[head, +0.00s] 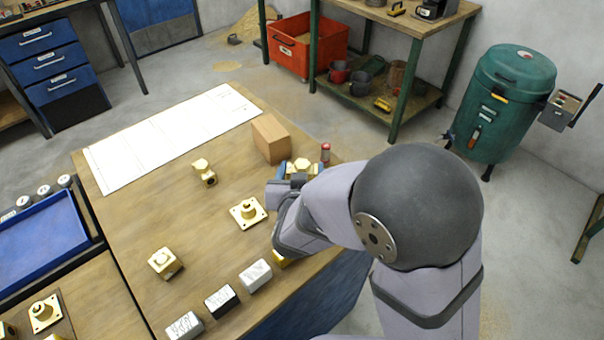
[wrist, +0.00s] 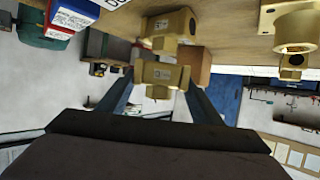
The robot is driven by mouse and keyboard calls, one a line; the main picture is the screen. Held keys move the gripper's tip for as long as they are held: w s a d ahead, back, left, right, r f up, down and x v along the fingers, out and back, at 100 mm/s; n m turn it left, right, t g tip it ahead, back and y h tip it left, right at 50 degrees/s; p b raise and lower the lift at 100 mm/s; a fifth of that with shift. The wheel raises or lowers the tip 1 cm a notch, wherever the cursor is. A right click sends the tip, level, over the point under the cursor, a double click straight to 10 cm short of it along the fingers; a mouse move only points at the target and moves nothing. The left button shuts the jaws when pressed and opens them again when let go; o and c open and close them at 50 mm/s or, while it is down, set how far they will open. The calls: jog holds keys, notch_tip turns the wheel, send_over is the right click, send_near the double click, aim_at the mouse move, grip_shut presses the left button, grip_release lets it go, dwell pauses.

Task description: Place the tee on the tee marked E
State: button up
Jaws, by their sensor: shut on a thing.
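My gripper (wrist: 158,88) is shut on a brass tee (wrist: 160,75), which sits between its two dark fingers in the wrist view. Another brass tee (wrist: 172,30) stands on the table just beyond it, small marking on its face too small to read. I cannot tell whether the two tees touch. In the head view my gripper (head: 297,174) is low over the table's right side, with brass (head: 301,165) between and beyond its blue-grey fingers, partly hidden by the arm. I cannot make out a letter E.
A cardboard box (head: 270,138) stands beside the gripper, and a red can (head: 325,152) behind it. A brass flange (head: 248,212), a brass fitting (head: 205,170) and a brass block (head: 165,263) stand to the left. Labelled blocks (head: 220,300) line the front edge. White paper (head: 170,135) lies flat.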

jog(key=shift+f, duration=0.45)
jog(key=shift+f, duration=0.1)
jog(key=o, duration=1.5)
jog(key=shift+f, duration=0.15)
jog(key=shift+o, duration=0.2)
jog(key=shift+r, duration=0.25)
jog(key=b+v, duration=0.4)
jog(key=v, duration=0.3)
jog(key=shift+s, duration=0.3)
